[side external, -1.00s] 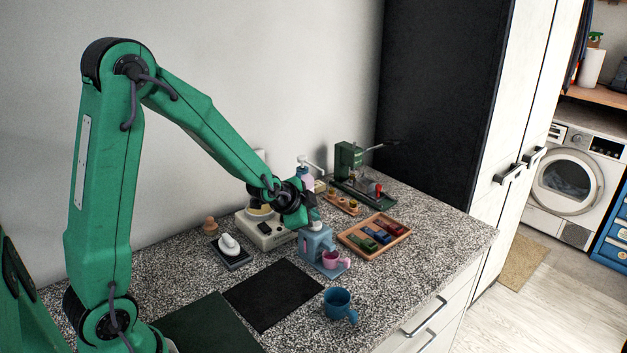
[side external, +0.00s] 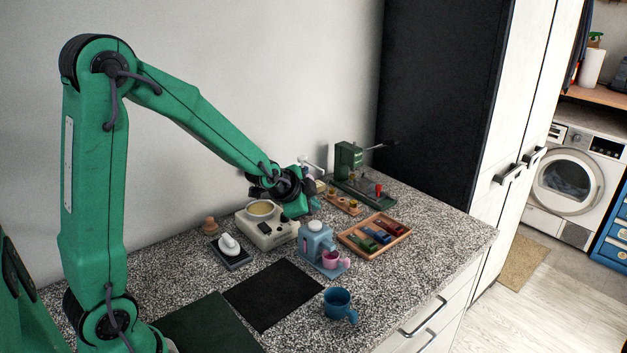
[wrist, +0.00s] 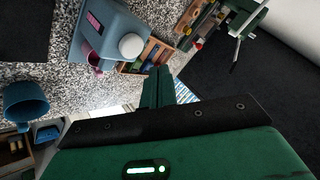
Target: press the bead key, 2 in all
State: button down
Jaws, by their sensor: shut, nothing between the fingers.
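A blue-grey dispenser (side external: 313,240) stands on the counter with a round white key (side external: 316,226) on top, which looks like the bead key. A pink mug (side external: 330,260) stands at its front. In the wrist view the dispenser (wrist: 113,28), the white key (wrist: 131,45) and part of the pink mug (wrist: 94,68) show at upper left. My gripper (side external: 313,206) is above the dispenser, apart from the key. Its fingers (wrist: 157,72) are shut and empty in the wrist view. I cannot tell how far the key is pressed.
A wooden tray (side external: 350,242) with coloured blocks lies right of the dispenser. A cream machine with a bowl (side external: 266,232) stands to the left. A green press (side external: 349,160) is behind. A blue mug (side external: 337,302) and a black mat (side external: 272,295) are in front.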

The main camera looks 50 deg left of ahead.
jog(key=shift+r, duration=1.3)
jog(key=shift+s, duration=0.1)
jog(key=s+d+r+n+g, duration=0.1)
jog(key=s+d+r+n, duration=0.1)
jog(key=s, duration=0.6)
jog(key=s+d+r+n+g+h, duration=0.1)
jog(key=s+d+r+n, duration=0.2)
jog(key=s, duration=0.5)
jog(key=s+d+r+n+g, duration=0.1)
jog(key=s+d+r+n, duration=0.1)
jog(key=s, duration=0.6)
jog(key=shift+s+d+r+n+h, duration=0.35)
jog(key=shift+d+r, duration=0.3)
jog(key=shift+d, duration=0.3)
